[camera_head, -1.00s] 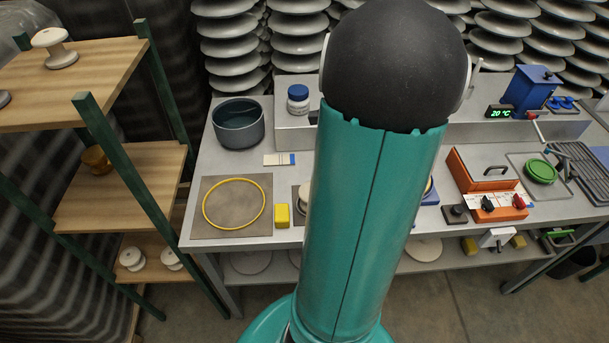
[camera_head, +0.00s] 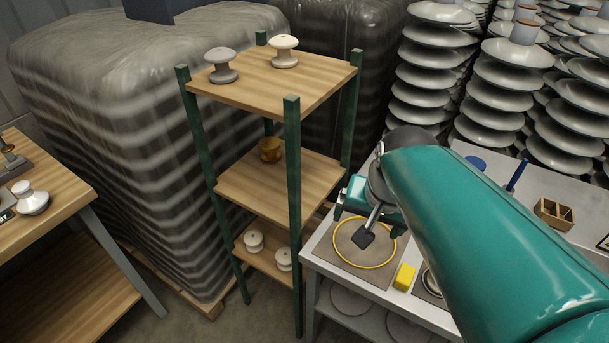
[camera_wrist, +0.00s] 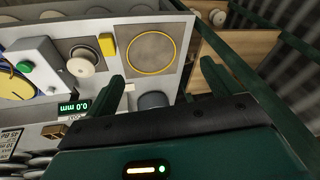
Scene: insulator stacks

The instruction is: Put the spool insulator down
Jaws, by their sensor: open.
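My gripper (camera_wrist: 162,70) is open, with nothing between its fingers in the wrist view. In the head view my gripper (camera_head: 368,232) is over the left end of the metal bench, in front of a mat with a yellow ring (camera_head: 337,262). The ring (camera_wrist: 127,51) looks empty in the wrist view. A grey spool insulator (camera_head: 221,66) and a white one (camera_head: 284,52) stand upright on the rack's top shelf. Two white spools (camera_head: 254,241) (camera_head: 284,259) sit on its bottom shelf. Another white spool (camera_head: 32,201) is on the left wooden bench. No spool is held.
The wooden rack (camera_head: 262,187) has green posts and stands close to the bench; a brown pot-like piece (camera_head: 270,149) is on its middle shelf. A yellow block (camera_head: 405,277) lies beside the mat. A dark pot (camera_wrist: 153,100) and a display (camera_wrist: 72,107) show in the wrist view.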

